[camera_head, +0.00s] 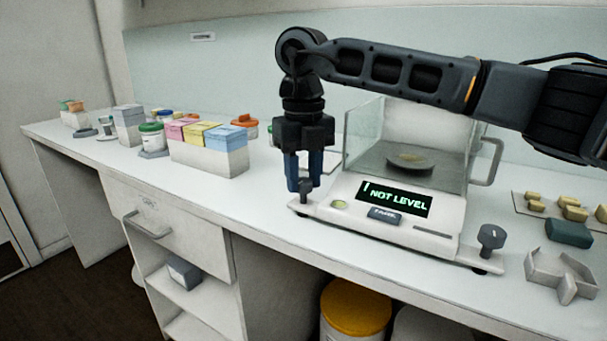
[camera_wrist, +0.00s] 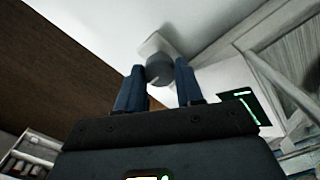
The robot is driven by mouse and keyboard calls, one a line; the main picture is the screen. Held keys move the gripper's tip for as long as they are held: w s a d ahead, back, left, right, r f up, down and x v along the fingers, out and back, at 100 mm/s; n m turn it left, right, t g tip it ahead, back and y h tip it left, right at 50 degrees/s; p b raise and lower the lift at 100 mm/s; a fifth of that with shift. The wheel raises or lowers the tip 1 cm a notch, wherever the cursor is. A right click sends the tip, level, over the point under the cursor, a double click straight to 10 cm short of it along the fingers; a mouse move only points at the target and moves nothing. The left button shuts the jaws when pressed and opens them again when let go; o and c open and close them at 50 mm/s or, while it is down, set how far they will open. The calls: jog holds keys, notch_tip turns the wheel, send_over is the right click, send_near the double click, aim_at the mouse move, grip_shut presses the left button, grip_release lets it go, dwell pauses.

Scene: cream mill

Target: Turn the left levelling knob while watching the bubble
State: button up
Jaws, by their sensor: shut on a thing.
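The balance (camera_head: 400,215) stands on the counter with a glass draft shield and a round pan inside. Its display (camera_head: 397,199) reads "NOT LEVEL" in green. The left levelling knob (camera_head: 305,190) is a dark grey knob at its front left corner. It shows in the wrist view as a grey disc (camera_wrist: 160,68) with a light mark. My gripper (camera_head: 304,182) points down over this knob, its blue fingers closed on either side of it. The bubble level (camera_head: 340,204) is a small greenish disc left of the display; the bubble's position is too small to tell. The right knob (camera_head: 490,237) stands free.
Pink, yellow and blue boxes (camera_head: 209,160) and several jars stand left of my gripper. A grey angular holder (camera_head: 562,275), a dark green block (camera_head: 568,233) and several yellowish pieces lie at the right. The counter's front edge is close to the balance.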

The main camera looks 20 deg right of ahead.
jog(key=c, duration=0.5)
jog(key=shift+o, duration=0.2)
jog(key=shift+n, duration=0.3)
jog(key=n, duration=0.4)
jog(key=shift+r, duration=0.1)
jog(key=shift+w+n+p, duration=0.1)
jog(key=shift+n+p, duration=0.35)
jog(key=shift+n, duration=1.15)
jog(key=o, duration=1)
jog(key=shift+o, duration=0.2)
